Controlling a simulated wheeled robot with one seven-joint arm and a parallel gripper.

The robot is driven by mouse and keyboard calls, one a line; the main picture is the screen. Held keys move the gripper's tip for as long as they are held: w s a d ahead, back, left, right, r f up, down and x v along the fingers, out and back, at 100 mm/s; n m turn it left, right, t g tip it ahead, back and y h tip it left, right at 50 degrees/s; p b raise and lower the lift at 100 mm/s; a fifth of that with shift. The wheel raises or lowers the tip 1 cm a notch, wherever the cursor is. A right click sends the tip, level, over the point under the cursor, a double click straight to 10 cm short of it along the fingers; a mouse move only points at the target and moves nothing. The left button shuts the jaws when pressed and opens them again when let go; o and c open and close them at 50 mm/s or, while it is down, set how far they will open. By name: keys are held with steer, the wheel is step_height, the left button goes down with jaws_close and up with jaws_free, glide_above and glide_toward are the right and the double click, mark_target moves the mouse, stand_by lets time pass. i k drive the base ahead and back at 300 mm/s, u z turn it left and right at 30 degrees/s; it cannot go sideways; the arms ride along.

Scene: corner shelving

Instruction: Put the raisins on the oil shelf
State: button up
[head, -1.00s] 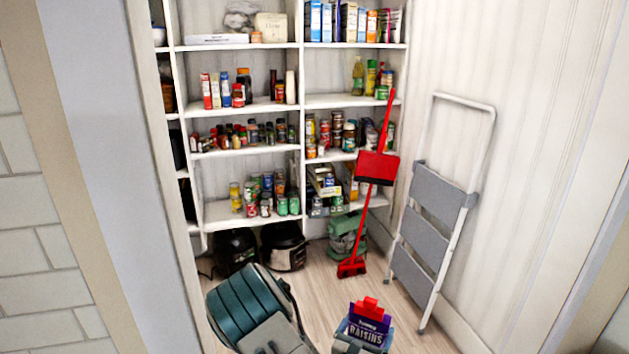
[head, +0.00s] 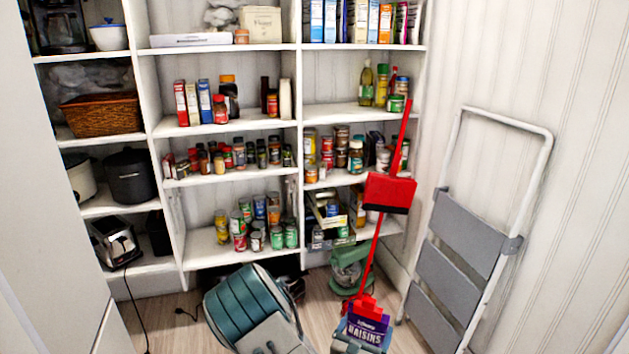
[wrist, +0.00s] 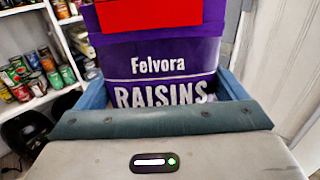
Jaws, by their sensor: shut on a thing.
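The raisins (head: 366,328) are a purple box with white lettering and a red upper part, low in the head view. My gripper (head: 362,338) is shut on the box. The raisins box fills the upper middle of the wrist view (wrist: 165,65), between the blue fingers of my gripper (wrist: 160,88). The oil bottle (head: 366,84) stands on a white shelf (head: 332,112) in the right bay. Cans and jars stand at this shelf's right end, and its left part is bare. The box is in front of and well below this shelf.
A red broom with a dustpan (head: 388,192) leans at the right bay's front, its top overlapping the oil shelf's right end. A folded step ladder (head: 458,235) leans on the right wall.

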mark_target(332, 114)
steer(key=i, duration=1.75)
steer(key=u, duration=1.3)
steer(key=i, duration=0.7)
steer(key=z, duration=1.7)
